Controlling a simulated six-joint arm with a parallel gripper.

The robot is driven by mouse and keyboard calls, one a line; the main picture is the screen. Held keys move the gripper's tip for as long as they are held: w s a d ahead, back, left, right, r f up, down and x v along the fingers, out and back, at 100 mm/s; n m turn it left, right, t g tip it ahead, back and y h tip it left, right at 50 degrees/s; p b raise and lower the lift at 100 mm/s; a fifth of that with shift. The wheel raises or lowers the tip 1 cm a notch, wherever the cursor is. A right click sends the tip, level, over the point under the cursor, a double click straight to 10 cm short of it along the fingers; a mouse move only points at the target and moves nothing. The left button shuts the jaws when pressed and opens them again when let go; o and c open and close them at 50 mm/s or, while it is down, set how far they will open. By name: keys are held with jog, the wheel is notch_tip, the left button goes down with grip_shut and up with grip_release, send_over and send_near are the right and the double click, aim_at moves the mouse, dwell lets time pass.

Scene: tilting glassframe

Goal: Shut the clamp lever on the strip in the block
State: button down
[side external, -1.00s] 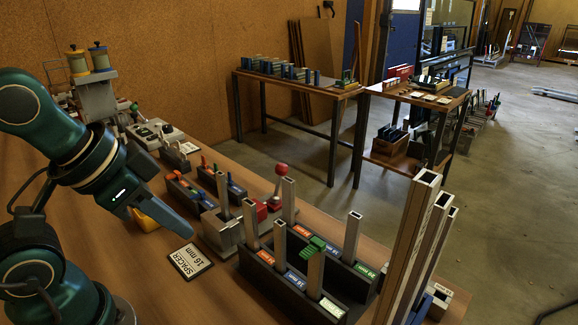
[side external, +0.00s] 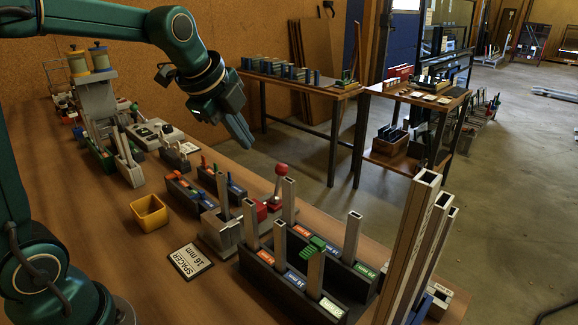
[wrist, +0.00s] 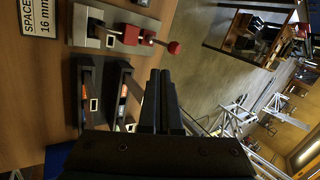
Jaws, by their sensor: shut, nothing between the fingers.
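The grey clamp block (side external: 218,234) stands on the bench with a grey strip (side external: 223,195) upright in it. Its red clamp part (side external: 262,209) is beside the strip, and the clamp lever (side external: 277,186) stands up from it, slightly tilted, with a red ball knob (side external: 281,169). In the wrist view the block (wrist: 90,12), the strip's end (wrist: 110,41), the red part (wrist: 131,34) and the knob (wrist: 174,47) show at the top. My gripper (side external: 246,143) is shut and empty, in the air above and behind the lever, apart from it. It also shows in the wrist view (wrist: 160,73).
Dark racks (side external: 285,284) with several upright strips stand right of the block, and tall profiles (side external: 412,245) rise at the front right. Small racks (side external: 186,194), a yellow bin (side external: 150,212) and a spacer card (side external: 190,260) lie to the left. The air around my gripper is clear.

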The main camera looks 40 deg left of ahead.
send_near(278, 170)
notch_tip(278, 170, down, 4)
jog(key=shift+w+a+f, duration=0.2)
jog(key=shift+w+f, duration=0.3)
jog(key=shift+w, duration=0.25)
jog(key=shift+w+a+f, duration=0.2)
jog(key=shift+w+f, duration=0.25)
jog(key=shift+w, duration=0.3)
jog(key=shift+w, duration=1.15)
jog(key=shift+s, duration=0.1)
jog(key=shift+s, duration=0.75)
